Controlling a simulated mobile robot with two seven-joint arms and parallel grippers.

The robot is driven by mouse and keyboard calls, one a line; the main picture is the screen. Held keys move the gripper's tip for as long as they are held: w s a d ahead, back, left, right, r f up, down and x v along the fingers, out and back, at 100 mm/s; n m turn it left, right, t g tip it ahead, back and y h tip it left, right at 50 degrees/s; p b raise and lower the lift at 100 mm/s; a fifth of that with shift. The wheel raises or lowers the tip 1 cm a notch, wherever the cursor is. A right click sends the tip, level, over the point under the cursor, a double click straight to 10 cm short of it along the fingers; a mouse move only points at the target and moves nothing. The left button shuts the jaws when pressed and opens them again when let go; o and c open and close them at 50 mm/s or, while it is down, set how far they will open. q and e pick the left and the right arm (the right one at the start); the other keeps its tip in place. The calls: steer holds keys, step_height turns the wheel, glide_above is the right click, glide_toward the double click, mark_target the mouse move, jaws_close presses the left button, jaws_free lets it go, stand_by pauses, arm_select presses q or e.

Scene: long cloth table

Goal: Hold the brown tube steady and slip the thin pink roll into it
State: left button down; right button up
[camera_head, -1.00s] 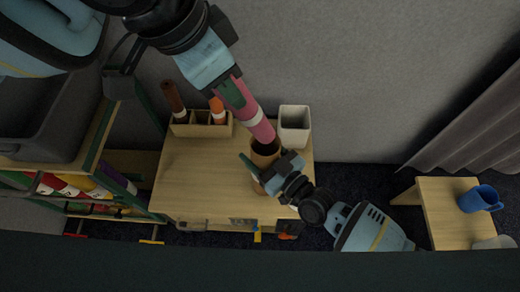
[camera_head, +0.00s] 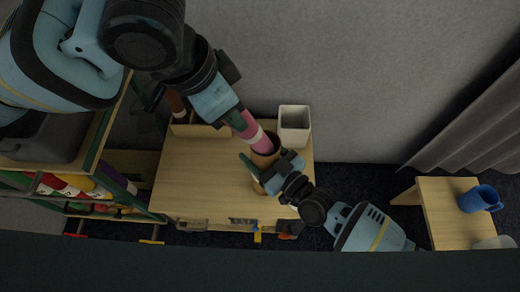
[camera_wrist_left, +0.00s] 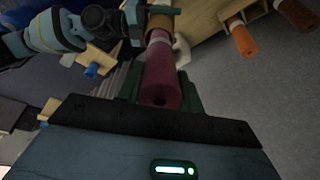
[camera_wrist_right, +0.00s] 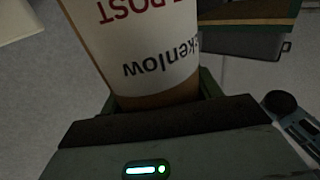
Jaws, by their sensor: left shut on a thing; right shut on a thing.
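The thin pink roll (camera_head: 248,128), with a white band, slants down from my left gripper (camera_head: 236,116), which is shut on it. Its lower end overlaps the mouth of the brown tube (camera_head: 268,157) in the head view. The left wrist view shows the roll (camera_wrist_left: 161,80) pointing at the tube (camera_wrist_left: 160,21); I cannot tell how far inside the end is. My right gripper (camera_head: 265,176) is shut around the tube low on the table. In the right wrist view the tube (camera_wrist_right: 150,50) fills the jaws and carries a white label with red and dark print.
A white square bin (camera_head: 294,127) stands just right of the tube. A wooden holder (camera_head: 200,130) with rolls is at the table's back left, partly behind my left arm. The wooden table (camera_head: 205,180) is clear at left. A blue mug (camera_head: 478,199) stands on a side stool.

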arm_select(q)
steer(key=c, duration=0.8)
jaws_free()
steer(key=shift+f, duration=0.15)
steer(key=v, duration=1.2)
arm_select(e)
steer(key=o, duration=1.1)
steer(key=v, duration=1.2)
